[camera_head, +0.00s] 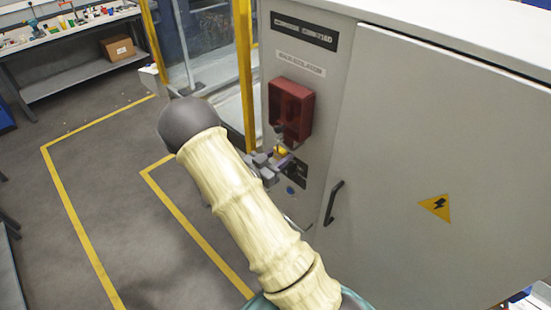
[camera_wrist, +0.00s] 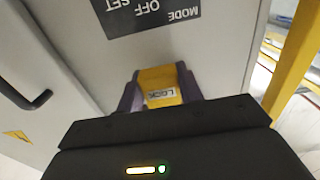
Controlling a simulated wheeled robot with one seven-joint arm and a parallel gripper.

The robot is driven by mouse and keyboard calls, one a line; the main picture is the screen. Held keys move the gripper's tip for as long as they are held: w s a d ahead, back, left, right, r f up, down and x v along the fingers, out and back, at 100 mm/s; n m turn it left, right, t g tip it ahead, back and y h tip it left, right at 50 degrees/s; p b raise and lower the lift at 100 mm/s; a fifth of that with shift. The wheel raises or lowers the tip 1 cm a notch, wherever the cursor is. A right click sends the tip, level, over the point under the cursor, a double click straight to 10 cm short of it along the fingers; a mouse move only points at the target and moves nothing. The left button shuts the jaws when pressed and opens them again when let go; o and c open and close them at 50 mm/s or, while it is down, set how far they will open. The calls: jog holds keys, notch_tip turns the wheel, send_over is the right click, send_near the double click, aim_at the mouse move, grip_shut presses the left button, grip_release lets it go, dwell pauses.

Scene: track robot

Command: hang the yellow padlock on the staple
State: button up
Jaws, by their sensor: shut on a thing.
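The yellow padlock (camera_wrist: 160,78) sits between the two purple fingers of my gripper (camera_wrist: 159,92) in the wrist view, with a "LOCK" label facing the camera. In the head view my gripper (camera_head: 270,160) is close to the grey cabinet's narrow face, just below a red box, and the padlock (camera_head: 282,151) shows as a small yellow spot. The gripper is shut on the padlock. The padlock's shackle is not clear in either view. I cannot make out the staple; a small dark part (camera_head: 279,129) shows at the red box's lower edge.
The red box (camera_head: 291,107) is fixed to the grey cabinet (camera_head: 390,130), left of a black door handle (camera_head: 333,203). A dark "MODE OFF SET" plate (camera_wrist: 150,14) is beyond the padlock. A yellow post (camera_head: 244,70) stands left of the cabinet.

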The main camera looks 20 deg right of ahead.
jog(key=shift+x, duration=0.9)
jog(key=shift+a+f+b, duration=0.1)
jog(key=shift+f+b, duration=0.6)
jog(key=shift+f, duration=0.1)
jog(key=o, duration=1.1)
jog(key=shift+a, duration=0.1)
jog(key=b+v, duration=0.5)
jog(key=v, duration=1.2)
jog(key=shift+s+a, duration=0.1)
jog(key=shift+s, duration=0.05)
